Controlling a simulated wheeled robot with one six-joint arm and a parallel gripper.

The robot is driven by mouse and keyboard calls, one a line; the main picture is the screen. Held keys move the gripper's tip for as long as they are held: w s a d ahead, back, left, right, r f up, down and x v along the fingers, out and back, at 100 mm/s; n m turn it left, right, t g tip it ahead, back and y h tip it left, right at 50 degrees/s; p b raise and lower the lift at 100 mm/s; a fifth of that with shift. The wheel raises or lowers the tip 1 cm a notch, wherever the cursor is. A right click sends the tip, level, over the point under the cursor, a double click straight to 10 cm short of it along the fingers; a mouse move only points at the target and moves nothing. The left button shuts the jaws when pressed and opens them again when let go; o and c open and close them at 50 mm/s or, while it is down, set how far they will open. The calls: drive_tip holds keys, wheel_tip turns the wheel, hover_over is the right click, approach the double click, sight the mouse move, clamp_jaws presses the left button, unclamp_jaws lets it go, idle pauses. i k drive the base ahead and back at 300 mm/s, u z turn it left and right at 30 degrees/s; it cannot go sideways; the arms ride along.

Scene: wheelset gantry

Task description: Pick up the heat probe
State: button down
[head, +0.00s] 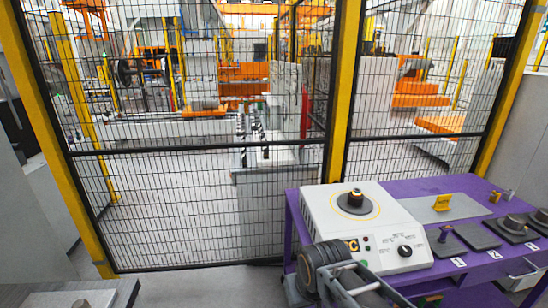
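A purple table (300,212) stands at the lower right. A white heater box (322,215) sits on it, with a dial and a short dark and yellow piece (356,196) upright on its top plate. Beside it, a small dark upright piece (444,234) stands on a dark pad. A yellow bracket (442,202) stands on a grey plate. I cannot tell for sure which piece is the heat probe. At the bottom, in front of the box, is a dark ribbed part with grey bars (335,275), seemingly my arm's end. No clear fingertips show.
Several dark pads with numbered labels line the table's front; one pad (478,237) is bare. Round dark parts (514,222) sit at the right. A black wire-mesh fence (200,150) with yellow posts stands behind the table. Grey floor is open to the left.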

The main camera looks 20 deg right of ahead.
sight(445, 229)
drive_tip(key=z, duration=1.1)
drive_tip(key=k, duration=0.4)
drive_tip(key=z, duration=0.65)
drive_tip(key=i, duration=0.5)
